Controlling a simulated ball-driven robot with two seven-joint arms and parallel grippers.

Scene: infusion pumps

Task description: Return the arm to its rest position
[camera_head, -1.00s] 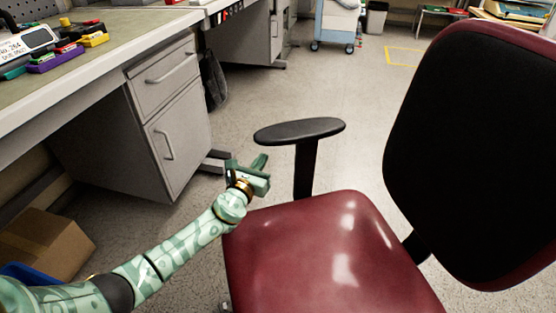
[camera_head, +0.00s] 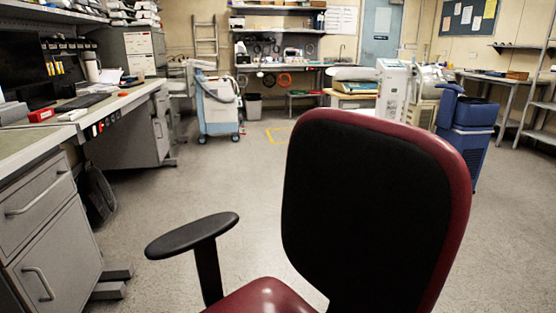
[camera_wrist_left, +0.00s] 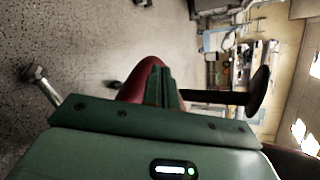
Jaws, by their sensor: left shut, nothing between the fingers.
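My left gripper (camera_wrist_left: 162,87) shows only in the left wrist view. Its green fingers are together, with nothing between them. It points at the red seat of the office chair (camera_wrist_left: 138,80); I cannot tell how far apart they are. The chair's black armrest (camera_wrist_left: 259,90) lies to the right in that view. In the head view neither arm shows. The chair's black backrest (camera_head: 372,205) with its red rim fills the middle, and its armrest (camera_head: 192,235) is at the lower left.
A workbench with drawers (camera_head: 45,225) runs along the left. A blue-and-white cart (camera_head: 217,103) stands farther back. A blue bin-like unit (camera_head: 466,135) is at the right. The grey floor (camera_head: 235,180) between bench and chair is clear.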

